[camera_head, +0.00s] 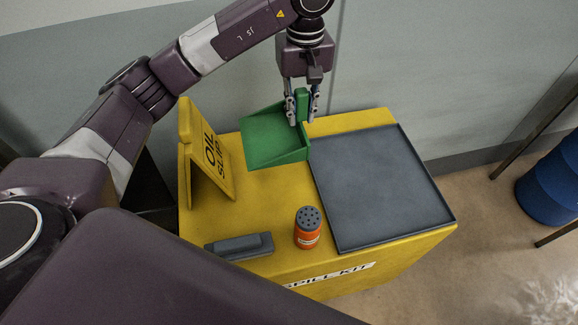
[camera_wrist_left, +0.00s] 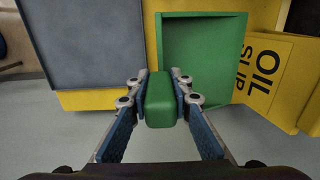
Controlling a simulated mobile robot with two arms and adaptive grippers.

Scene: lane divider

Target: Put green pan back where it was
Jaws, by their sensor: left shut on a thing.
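The green pan (camera_head: 272,138) is a dustpan-shaped scoop over the back of the yellow spill kit box, between the yellow sign and the grey tray. My left gripper (camera_head: 301,108) is shut on the pan's upright handle. In the left wrist view the handle (camera_wrist_left: 160,98) sits between both fingers, with the pan's green body (camera_wrist_left: 203,60) beyond it. I cannot tell whether the pan touches the box top. My right gripper is not in view.
A yellow "OIL SLIP" sign (camera_head: 207,155) stands left of the pan. A grey tray (camera_head: 380,190) covers the box's right side. An orange shaker (camera_head: 308,228) and a grey block (camera_head: 239,246) are at the front of the yellow box (camera_head: 265,200). A blue drum (camera_head: 552,185) stands far right.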

